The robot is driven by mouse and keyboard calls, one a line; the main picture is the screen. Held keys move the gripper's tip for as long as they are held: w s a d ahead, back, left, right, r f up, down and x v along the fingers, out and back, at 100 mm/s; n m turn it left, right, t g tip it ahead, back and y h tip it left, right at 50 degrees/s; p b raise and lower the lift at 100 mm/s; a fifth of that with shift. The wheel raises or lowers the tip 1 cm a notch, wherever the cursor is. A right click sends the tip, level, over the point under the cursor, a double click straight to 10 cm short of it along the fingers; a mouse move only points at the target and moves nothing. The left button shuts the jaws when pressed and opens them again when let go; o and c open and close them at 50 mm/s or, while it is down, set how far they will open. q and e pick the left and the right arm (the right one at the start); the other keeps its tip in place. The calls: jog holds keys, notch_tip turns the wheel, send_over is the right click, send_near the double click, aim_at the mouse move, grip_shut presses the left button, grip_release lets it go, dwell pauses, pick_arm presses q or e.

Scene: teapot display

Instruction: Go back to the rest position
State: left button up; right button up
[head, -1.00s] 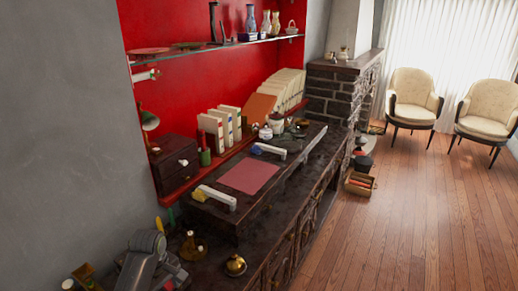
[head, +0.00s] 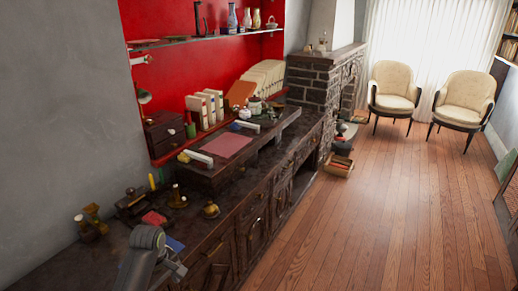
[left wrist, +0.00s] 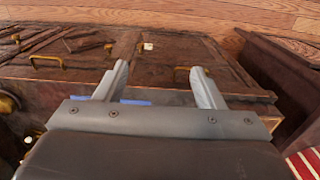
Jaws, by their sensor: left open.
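My left gripper (left wrist: 159,72) is open in the left wrist view, with its two grey fingers spread apart and nothing held between them. The dark wooden cabinet fronts (left wrist: 80,62) with brass handles lie beyond the fingers. In the head view my left arm comes in at the bottom left, over the near part of the dark counter (head: 60,268); its fingertips are hard to make out there. A blue flat item (head: 174,243) lies just beyond it and also shows beside a finger in the left wrist view (left wrist: 136,102). My right gripper is not in view.
A small brass pot (head: 211,210), a brass bottle-like item (head: 177,197) and a red item (head: 154,218) stand near the arm. A pink mat (head: 227,145) lies on the raised shelf beyond. The wooden floor (head: 385,200) at right is clear.

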pick_arm(q)
jog(key=s+a+f+m, duration=0.2)
jog(key=s+f, duration=0.5)
jog(key=f, duration=0.6)
jog(key=s+a+f+m, duration=0.25)
jog(key=s+f, duration=0.55)
jog(key=f, duration=0.4)
jog(key=s+f+m, duration=0.3)
jog(key=s+f, duration=0.4)
jog(key=s, duration=0.8)
jog(key=s+f+m+t+y, duration=0.1)
jog(key=s+f+m, duration=0.3)
jog(key=s, duration=1.1)
notch_tip(320, 180, down, 3)
jog(key=shift+s+r, duration=0.1)
jog(key=shift+s, duration=0.25)
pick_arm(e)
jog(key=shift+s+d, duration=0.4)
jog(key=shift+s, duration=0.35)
pick_arm(q)
jog(key=shift+c, duration=0.4)
